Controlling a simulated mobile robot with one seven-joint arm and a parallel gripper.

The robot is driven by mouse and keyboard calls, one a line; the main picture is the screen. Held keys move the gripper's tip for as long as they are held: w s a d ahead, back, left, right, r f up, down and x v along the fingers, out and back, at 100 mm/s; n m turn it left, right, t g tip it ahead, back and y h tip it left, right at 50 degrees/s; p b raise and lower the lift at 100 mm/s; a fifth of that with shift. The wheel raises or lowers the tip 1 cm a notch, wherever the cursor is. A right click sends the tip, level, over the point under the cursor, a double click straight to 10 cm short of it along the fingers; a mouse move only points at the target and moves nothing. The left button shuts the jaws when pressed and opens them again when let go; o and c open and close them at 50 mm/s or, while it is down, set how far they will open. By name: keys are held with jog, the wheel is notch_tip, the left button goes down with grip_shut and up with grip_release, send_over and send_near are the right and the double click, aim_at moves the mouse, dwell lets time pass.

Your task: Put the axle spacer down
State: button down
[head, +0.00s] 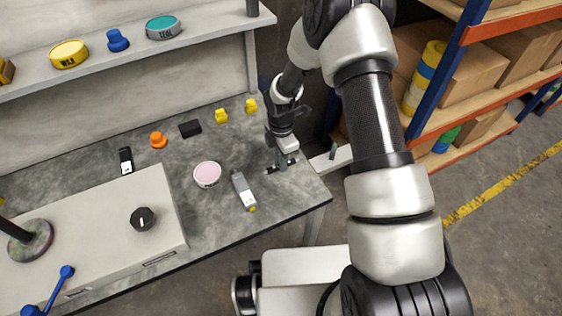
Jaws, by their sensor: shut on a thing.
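My gripper (283,166) is at the right end of the grey bench top, low over the surface and pointing down. Its jaws are shut on a small grey piece, which I take to be the axle spacer (283,163). Little of the piece shows between the fingers. I cannot tell whether it touches the bench top (282,201) or hangs just above it.
Left of my gripper lie a grey stick-like tool (243,190) with a yellow tip and a round pink-topped tin (207,174). Yellow (221,116), orange (158,140) and black (190,129) pieces stand behind. The bench's right edge is close.

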jog(key=shift+f, duration=0.1)
jog(key=c, duration=1.7)
grip_release()
